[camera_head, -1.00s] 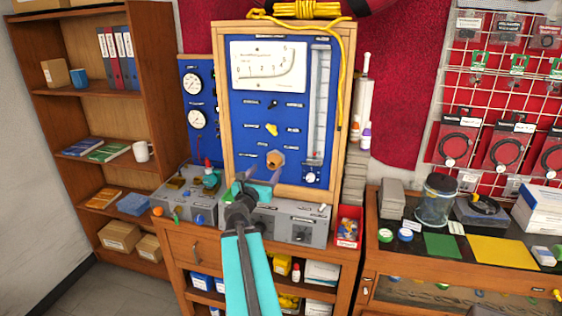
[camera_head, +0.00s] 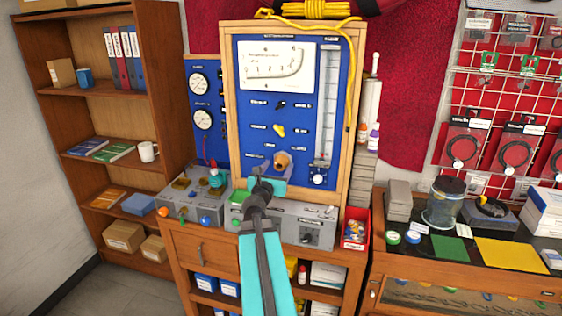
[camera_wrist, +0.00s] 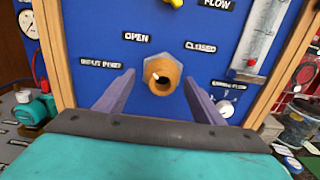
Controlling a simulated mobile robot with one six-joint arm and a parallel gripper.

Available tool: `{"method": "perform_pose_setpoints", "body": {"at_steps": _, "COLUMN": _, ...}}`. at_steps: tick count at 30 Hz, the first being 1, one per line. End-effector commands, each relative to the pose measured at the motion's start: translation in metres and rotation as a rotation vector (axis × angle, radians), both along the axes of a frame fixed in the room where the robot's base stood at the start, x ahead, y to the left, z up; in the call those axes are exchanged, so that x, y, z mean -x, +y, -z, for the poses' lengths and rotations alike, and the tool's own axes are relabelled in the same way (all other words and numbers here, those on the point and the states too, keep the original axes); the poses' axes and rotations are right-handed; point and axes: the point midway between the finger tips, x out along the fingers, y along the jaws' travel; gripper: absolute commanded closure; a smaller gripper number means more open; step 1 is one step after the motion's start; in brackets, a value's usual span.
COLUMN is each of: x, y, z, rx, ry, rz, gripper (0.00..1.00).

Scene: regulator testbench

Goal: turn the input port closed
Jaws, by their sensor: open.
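The INPUT PORT label (camera_wrist: 101,63) is at left. My gripper (camera_wrist: 159,88) is open, with one grey finger at each side of the port in the picture and no visible contact. In the head view the port (camera_head: 283,159) shows just above my gripper (camera_head: 270,170).
A yellow knob (camera_head: 279,130) sits on the panel above the port. A small white dial (camera_head: 318,178) is at lower right. Grey boxes (camera_head: 308,228) stand on the bench below. A red bin (camera_head: 354,228) is at right.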

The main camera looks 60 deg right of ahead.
Motion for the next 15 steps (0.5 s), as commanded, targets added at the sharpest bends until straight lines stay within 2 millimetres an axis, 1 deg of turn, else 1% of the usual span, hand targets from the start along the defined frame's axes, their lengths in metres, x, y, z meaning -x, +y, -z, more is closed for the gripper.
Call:
{"method": "perform_pose_setpoints", "body": {"at_steps": 1, "x": -0.001, "y": -0.007, "z": 0.0, "rx": 0.0, "ry": 0.0, "rz": 0.001, "gripper": 0.38}}
{"method": "perform_pose_setpoints", "body": {"at_steps": 6, "x": -0.002, "y": -0.02, "z": 0.0, "rx": 0.0, "ry": 0.0, "rz": 0.003, "gripper": 0.38}}
{"method": "perform_pose_setpoints", "body": {"at_steps": 10, "x": -0.003, "y": -0.025, "z": 0.0, "rx": 0.0, "ry": 0.0, "rz": 0.002, "gripper": 0.38}}
{"method": "perform_pose_setpoints", "body": {"at_steps": 15, "x": -0.003, "y": -0.027, "z": 0.0, "rx": 0.0, "ry": 0.0, "rz": 0.001, "gripper": 0.38}}
